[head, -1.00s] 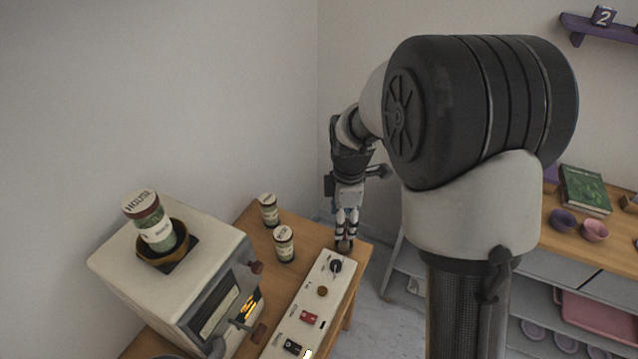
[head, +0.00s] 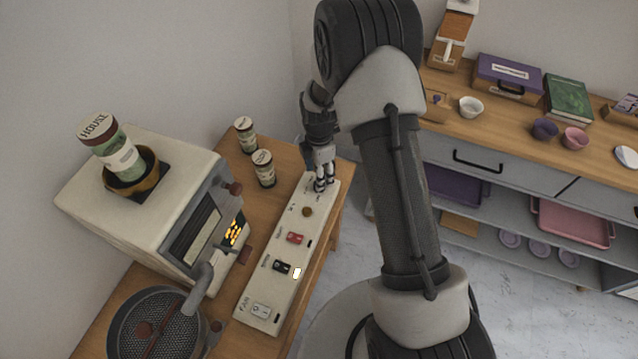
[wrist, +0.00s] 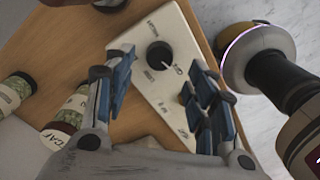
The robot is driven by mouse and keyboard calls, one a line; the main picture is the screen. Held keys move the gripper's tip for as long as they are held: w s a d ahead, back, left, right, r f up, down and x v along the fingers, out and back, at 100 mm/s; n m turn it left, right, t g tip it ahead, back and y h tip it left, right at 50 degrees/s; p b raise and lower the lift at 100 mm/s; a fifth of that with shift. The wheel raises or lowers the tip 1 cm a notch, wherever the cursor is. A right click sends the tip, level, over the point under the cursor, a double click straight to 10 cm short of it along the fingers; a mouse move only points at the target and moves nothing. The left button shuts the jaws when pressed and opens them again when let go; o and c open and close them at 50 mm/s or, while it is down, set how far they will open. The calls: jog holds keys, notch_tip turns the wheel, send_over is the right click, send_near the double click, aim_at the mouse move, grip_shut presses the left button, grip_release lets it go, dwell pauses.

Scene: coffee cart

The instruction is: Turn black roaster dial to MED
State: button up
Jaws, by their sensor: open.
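The black roaster dial (wrist: 158,54) sits on the far end of the cream control panel (wrist: 142,82). In the wrist view its white pointer line aims down-right, toward one of several small labels around it. I cannot read these labels surely. My gripper (wrist: 163,84) is open, with one blue-padded finger on each side of the dial in the picture. Whether the fingers touch the dial or panel is unclear.
The panel (head: 271,290) also bears a brown knob (head: 307,212), a red switch (head: 295,238) and a black switch (head: 281,267). The roaster (head: 80,195) and two labelled canisters (head: 264,170) (head: 245,136) stand to the left. A counter (head: 505,115) is at right.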

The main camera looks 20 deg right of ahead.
notch_tip(320, 180, down, 5)
jog(key=shift+r+b, duration=0.1)
jog(key=shift+b, duration=0.4)
jog(key=c, duration=1.1)
